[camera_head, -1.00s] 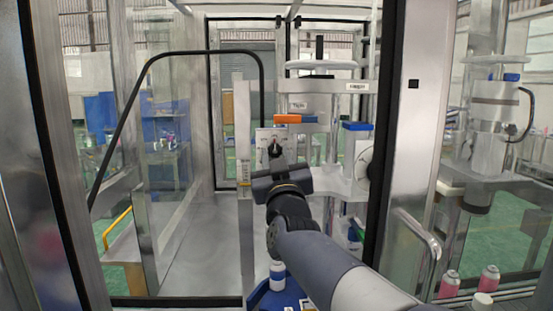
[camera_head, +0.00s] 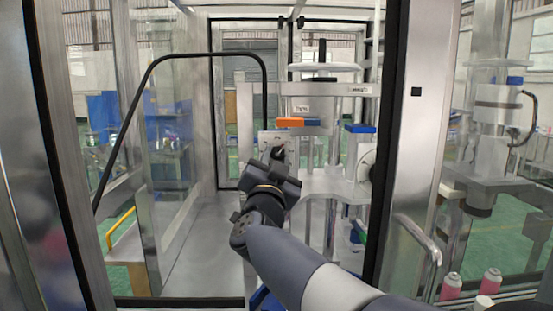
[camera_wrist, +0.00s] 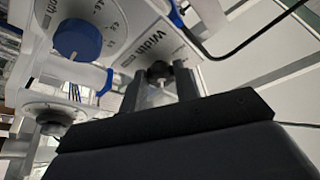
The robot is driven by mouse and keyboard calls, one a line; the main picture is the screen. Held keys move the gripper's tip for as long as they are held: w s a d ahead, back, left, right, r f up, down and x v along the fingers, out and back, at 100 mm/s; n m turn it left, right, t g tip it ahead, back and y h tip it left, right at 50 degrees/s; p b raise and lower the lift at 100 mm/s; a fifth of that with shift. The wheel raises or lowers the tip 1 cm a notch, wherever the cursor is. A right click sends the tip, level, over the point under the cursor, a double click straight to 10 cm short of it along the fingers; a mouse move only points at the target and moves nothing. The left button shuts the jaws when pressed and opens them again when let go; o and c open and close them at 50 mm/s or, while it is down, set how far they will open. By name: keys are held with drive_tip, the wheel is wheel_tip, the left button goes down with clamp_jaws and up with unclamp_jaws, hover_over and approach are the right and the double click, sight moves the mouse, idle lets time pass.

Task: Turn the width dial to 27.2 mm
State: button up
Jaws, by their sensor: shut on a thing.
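The width dial's black knob (camera_wrist: 159,70) shows in the wrist view in front of a pale plate lettered "Width" (camera_wrist: 172,38). In the head view the dial's plate (camera_head: 268,138) stands on the machine, with the dark knob at its lower part. My gripper (camera_head: 279,163) is right at the knob. In the wrist view my gripper's two dark fingers (camera_wrist: 158,86) stand on either side of the knob and are shut on it. The wrist view is rolled, so the plate looks tilted. The dial's reading is too small to tell, and my fingers hide part of the scale.
A second plate with a blue knob (camera_wrist: 78,38) is close on the left in the wrist view. An orange block (camera_head: 290,122) and a blue block (camera_head: 359,128) sit near the dial. Metal door frames (camera_head: 410,150) bound the cell.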

drive_tip(key=shift+a+m+h, duration=0.1)
drive_tip(key=shift+m+h, duration=0.3)
drive_tip(key=shift+m, duration=0.4)
drive_tip(key=o, duration=1)
drive_tip(key=shift+s, duration=0.1)
drive_tip(key=b+v, duration=0.2)
drive_tip(key=v, duration=0.8)
drive_tip(key=shift+s+a, duration=0.1)
drive_tip(key=shift+s, duration=0.2)
drive_tip(key=shift+w+r, duration=0.1)
drive_tip(key=shift+w, duration=0.05)
